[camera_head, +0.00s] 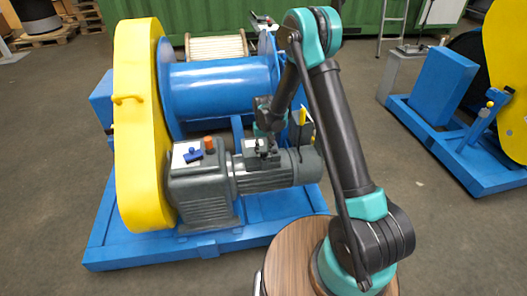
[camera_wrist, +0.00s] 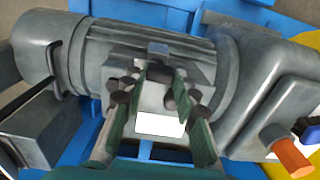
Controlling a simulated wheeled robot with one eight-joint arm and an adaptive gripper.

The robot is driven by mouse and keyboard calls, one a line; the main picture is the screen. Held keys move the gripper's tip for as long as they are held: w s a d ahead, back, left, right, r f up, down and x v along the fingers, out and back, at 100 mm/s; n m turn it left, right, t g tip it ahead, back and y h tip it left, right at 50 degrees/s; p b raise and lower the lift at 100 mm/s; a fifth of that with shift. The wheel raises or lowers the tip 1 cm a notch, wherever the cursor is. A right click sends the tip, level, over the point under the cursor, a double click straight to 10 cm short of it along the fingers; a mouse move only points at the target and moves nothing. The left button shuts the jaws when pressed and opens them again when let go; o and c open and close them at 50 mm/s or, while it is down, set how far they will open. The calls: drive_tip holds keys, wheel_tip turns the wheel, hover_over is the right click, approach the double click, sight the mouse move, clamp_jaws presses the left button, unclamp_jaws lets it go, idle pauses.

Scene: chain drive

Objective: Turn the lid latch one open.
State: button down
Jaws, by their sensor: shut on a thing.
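The grey motor (camera_head: 270,170) lies across the front of the blue machine, with a small grey terminal box (camera_wrist: 180,75) on top. My gripper (camera_head: 262,138) reaches down onto this box from above. Other small dark knobs (camera_wrist: 196,95) show by the lid edges. A white label (camera_wrist: 160,125) shows between the fingers.
The grey gearbox (camera_head: 203,195) beside the motor carries an orange cap (camera_head: 209,144) and a blue handle (camera_head: 193,155). The yellow guard (camera_head: 140,130) and blue drum (camera_head: 220,90) stand behind. A dark box with a yellow piece (camera_head: 303,116) is close right of my gripper.

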sight(264, 153)
drive_tip(key=c, duration=1.2)
unclamp_jaws()
drive_tip(key=shift+o, duration=0.2)
drive_tip(key=shift+r, duration=0.1)
wheel_tip(264, 153, up, 12)
